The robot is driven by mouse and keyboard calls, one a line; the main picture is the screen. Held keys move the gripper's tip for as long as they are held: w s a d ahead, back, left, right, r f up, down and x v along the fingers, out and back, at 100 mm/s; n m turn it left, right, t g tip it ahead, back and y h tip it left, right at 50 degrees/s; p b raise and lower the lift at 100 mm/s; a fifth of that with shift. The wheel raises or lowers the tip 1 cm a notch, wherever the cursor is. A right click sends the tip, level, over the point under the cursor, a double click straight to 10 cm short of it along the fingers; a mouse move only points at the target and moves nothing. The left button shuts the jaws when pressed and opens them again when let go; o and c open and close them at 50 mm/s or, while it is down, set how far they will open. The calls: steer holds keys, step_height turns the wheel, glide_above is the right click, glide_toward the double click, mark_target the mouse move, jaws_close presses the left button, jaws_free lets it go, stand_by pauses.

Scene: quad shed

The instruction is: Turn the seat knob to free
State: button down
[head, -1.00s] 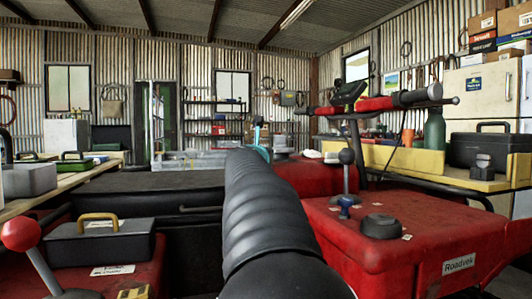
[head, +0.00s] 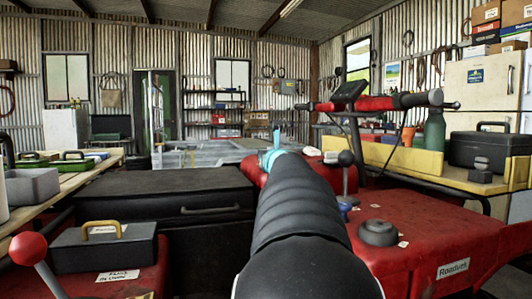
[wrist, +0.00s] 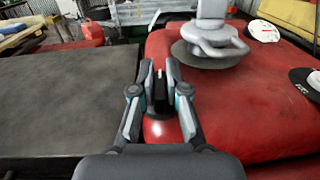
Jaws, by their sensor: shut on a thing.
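In the wrist view my gripper (wrist: 159,72) has its two fingers closed on a small dark upright knob (wrist: 159,94) with a pale line on its top. The knob stands at the left edge of a red panel (wrist: 225,115), beside a flat dark surface (wrist: 65,105). Its lower part is partly hidden by the fingers. I cannot read any position marks around it. In the head view my arm covers the knob, and only a teal part of my gripper (head: 272,152) shows past the arm's end.
A grey round fitting with a loop (wrist: 207,48) stands close right of my gripper. A labelled dial (wrist: 306,80) lies farther right. In the head view, a black round cap (head: 378,232), a ball-topped lever (head: 346,168) and a red-ball lever (head: 27,249) flank my arm.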

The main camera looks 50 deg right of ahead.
steer(key=shift+r+n+t+y, duration=0.1)
steer(key=shift+n+t+y, duration=0.35)
steer(key=shift+y, duration=0.25)
steer(key=c, duration=1.2)
jaws_free()
steer(key=v, duration=1.2)
steer(key=shift+d, duration=0.1)
